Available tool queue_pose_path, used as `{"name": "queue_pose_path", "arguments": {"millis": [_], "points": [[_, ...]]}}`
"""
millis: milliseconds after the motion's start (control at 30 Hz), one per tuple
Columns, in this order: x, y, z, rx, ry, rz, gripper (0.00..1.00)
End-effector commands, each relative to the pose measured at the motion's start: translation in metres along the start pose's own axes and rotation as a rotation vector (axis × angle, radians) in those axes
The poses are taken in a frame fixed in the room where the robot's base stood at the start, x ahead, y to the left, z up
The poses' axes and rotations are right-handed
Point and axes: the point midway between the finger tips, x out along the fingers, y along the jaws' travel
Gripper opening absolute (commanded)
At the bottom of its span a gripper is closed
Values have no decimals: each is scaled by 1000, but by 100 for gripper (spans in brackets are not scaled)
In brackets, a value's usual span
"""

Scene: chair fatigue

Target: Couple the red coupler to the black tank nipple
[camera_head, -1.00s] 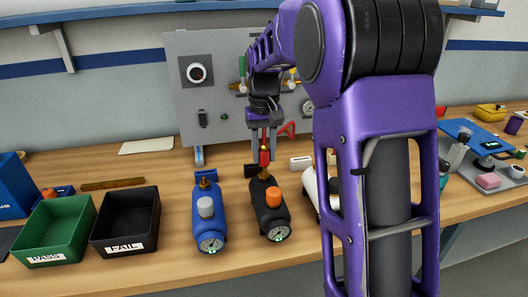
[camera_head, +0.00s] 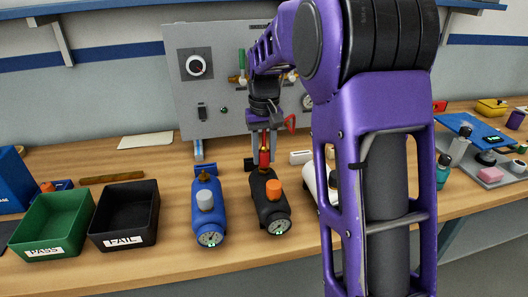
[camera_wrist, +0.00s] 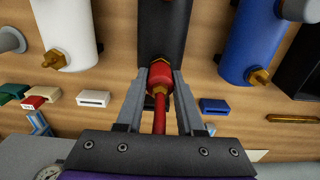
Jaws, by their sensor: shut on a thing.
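The red coupler (camera_head: 264,158) is between the fingers of my gripper (camera_head: 264,146), which is shut on it. In the wrist view the coupler (camera_wrist: 160,76) sits between both fingertips, and its red hose runs back toward the palm. The black tank (camera_head: 268,208) lies on the bench with an orange cap and a gauge at its front. Its brass nipple (camera_wrist: 160,60) shows at the coupler's front end, in line with it and apparently touching. The coupler hides part of the nipple, so I cannot tell whether it is seated.
A blue tank (camera_head: 208,222) lies left of the black one, and a white tank (camera_wrist: 65,28) lies on its other side. Green PASS (camera_head: 52,226) and black FAIL (camera_head: 125,215) bins stand at the left. A grey panel (camera_head: 215,80) stands behind.

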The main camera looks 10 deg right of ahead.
Motion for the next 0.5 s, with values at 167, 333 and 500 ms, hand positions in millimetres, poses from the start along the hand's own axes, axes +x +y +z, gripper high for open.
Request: {"name": "queue_pose_path", "arguments": {"millis": [167, 333, 500], "points": [[5, 0, 0, 0, 0, 0, 0], [4, 0, 0, 0, 0, 0, 66], [4, 0, 0, 0, 0, 0, 72]]}}
